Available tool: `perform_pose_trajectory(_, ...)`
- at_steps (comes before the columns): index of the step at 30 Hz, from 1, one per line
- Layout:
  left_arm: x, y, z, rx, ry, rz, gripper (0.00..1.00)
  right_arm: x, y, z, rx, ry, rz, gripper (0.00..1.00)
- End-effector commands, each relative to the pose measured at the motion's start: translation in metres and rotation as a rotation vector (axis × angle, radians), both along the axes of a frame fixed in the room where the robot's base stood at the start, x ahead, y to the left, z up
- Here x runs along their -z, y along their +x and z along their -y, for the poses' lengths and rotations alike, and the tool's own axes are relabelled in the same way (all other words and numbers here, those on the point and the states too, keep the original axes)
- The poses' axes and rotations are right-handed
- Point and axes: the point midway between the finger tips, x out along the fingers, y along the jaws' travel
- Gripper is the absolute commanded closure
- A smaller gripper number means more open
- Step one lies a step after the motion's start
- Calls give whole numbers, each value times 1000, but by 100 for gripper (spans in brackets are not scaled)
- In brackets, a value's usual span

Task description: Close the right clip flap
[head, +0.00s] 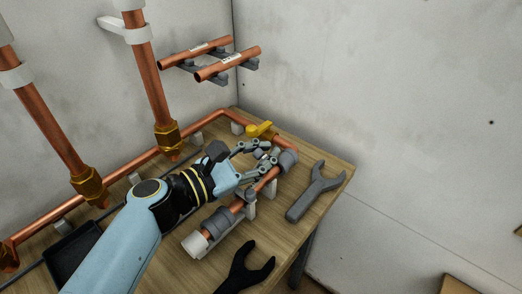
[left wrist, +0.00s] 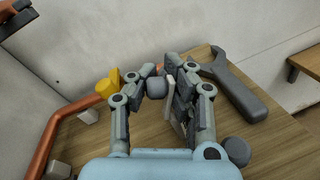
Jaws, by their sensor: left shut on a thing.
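A short copper pipe (head: 266,180) with grey fittings runs along the right part of the bench. Its right clip (head: 272,188) shows as a pale post under the pipe; the upper part is hidden by my left gripper. My left gripper (head: 270,158) is over the pipe at this clip, with its fingers closed around a small part. In the left wrist view my left gripper (left wrist: 161,68) has its fingertips close together, and a pale upright strip (left wrist: 170,88) shows beside the right finger. The flap's angle cannot be told. My right gripper is not in view.
A grey wrench (head: 318,190) lies right of the pipe, and a black open-jawed tool (head: 246,268) lies in front. A yellow valve handle (head: 262,130) stands behind my gripper. A dark tray (head: 72,255) is at left. Vertical copper pipes (head: 150,85) rise at the back.

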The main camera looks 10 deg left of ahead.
Motion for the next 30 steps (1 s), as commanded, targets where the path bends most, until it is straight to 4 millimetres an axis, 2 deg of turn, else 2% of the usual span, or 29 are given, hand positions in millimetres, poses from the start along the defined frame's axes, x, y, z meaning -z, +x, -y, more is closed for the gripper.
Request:
perform_pose_trajectory(1, 5, -3, 0, 1, 30, 9, 100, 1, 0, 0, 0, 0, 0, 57)
perform_pose_trajectory(12, 8, -7, 5, 3, 164, 98, 100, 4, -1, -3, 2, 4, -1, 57)
perform_pose_trajectory(30, 9, -8, 6, 4, 201, 119, 100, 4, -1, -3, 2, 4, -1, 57)
